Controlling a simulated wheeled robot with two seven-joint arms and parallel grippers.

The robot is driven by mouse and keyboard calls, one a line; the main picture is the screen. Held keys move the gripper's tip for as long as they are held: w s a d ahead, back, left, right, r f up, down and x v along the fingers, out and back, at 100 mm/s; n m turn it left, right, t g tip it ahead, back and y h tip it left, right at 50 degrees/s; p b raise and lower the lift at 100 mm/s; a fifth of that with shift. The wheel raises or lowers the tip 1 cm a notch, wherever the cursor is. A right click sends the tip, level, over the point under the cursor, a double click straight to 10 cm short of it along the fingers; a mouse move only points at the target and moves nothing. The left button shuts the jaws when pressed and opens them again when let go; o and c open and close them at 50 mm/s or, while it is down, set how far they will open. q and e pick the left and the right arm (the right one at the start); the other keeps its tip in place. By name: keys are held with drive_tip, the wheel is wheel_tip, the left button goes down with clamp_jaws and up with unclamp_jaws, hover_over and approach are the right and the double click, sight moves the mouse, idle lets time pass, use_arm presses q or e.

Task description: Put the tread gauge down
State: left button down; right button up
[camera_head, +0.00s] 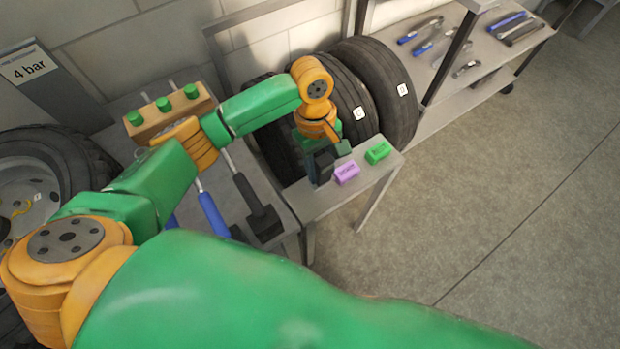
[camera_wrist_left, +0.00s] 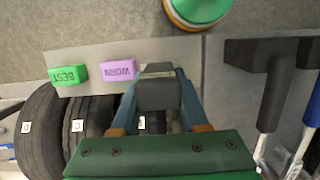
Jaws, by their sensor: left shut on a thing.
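My left gripper (camera_head: 327,155) is shut on the tread gauge (camera_head: 323,168), a dark grey block-like thing, at the near end of a small grey bench (camera_head: 335,195). In the left wrist view the gauge (camera_wrist_left: 158,90) sits between the fingertips of my left gripper (camera_wrist_left: 160,100). I cannot tell whether the gauge touches the bench top. A purple block marked WORN (camera_head: 347,173) and a green block marked BEST (camera_head: 377,152) stand on the bench just right of the gripper. My right gripper is not in view.
Several tyres (camera_head: 375,90) stand upright behind the bench. A black-headed mallet (camera_head: 258,210) and a blue-handled tool (camera_head: 212,215) lie on the left bench. A wooden block with green pegs (camera_head: 168,112) stands there too. Tools lie on the shelf (camera_head: 480,50) at the back right.

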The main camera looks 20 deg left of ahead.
use_arm(q)
drive_tip(key=f, duration=0.1)
drive_tip(key=s+a+f, duration=0.1)
drive_tip(key=f, duration=0.1)
drive_tip(key=a+f, duration=0.1)
drive_tip(key=f, duration=0.1)
drive_tip(key=shift+s+f, duration=0.25)
drive_tip(key=shift+f, duration=0.3)
drive_tip(key=shift+c, duration=2)
unclamp_jaws()
drive_tip(key=shift+f, duration=0.1)
wheel_tip(320, 180, up, 12)
drive_tip(key=w+a+p, duration=0.1)
drive_tip(key=shift+w+a, duration=0.25)
drive_tip(key=shift+a, duration=0.1)
